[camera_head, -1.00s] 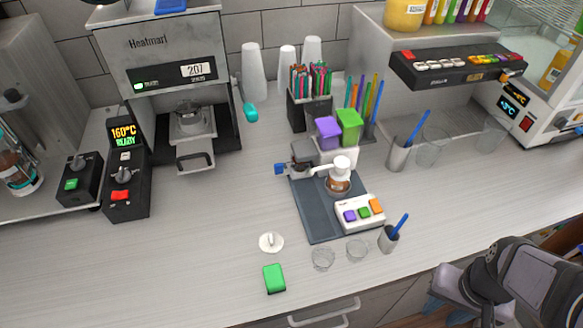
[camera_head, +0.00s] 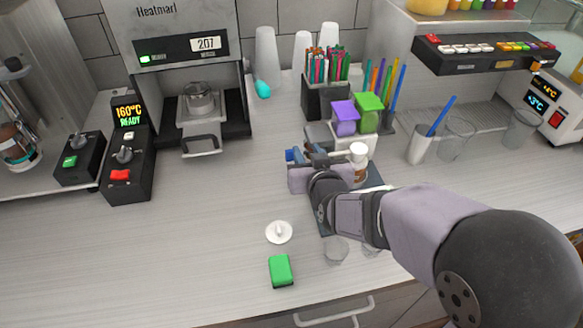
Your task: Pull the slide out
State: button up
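The cup sealer (camera_head: 179,45) stands at the back left, with a lit display. Its slide (camera_head: 202,118) sits in the opening at the front and holds a clear cup (camera_head: 199,97).
A control box (camera_head: 128,165) reading 160°C stands left of the handle. A white lid (camera_head: 279,232) and a green block (camera_head: 281,270) lie at the front. Purple (camera_head: 344,117) and green (camera_head: 368,112) containers stand behind my gripper. The counter between handle and gripper is clear.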

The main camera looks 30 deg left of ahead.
aim_at(291, 154)
jog(key=shift+n, duration=0.4)
jog(key=f, duration=0.1)
jog(key=s+a+f, duration=0.1)
jog(key=s+f, duration=0.1)
jog(key=shift+s+a+f+b, duration=0.1)
jog(key=shift+a+f+b, duration=0.2)
jog(key=shift+a+f, duration=0.05)
jog(key=shift+p+x, duration=1.25)
jog(key=shift+x, duration=2.4)
jog(key=shift+s, duration=0.1)
jog(key=shift+c, duration=0.6)
grip_shut()
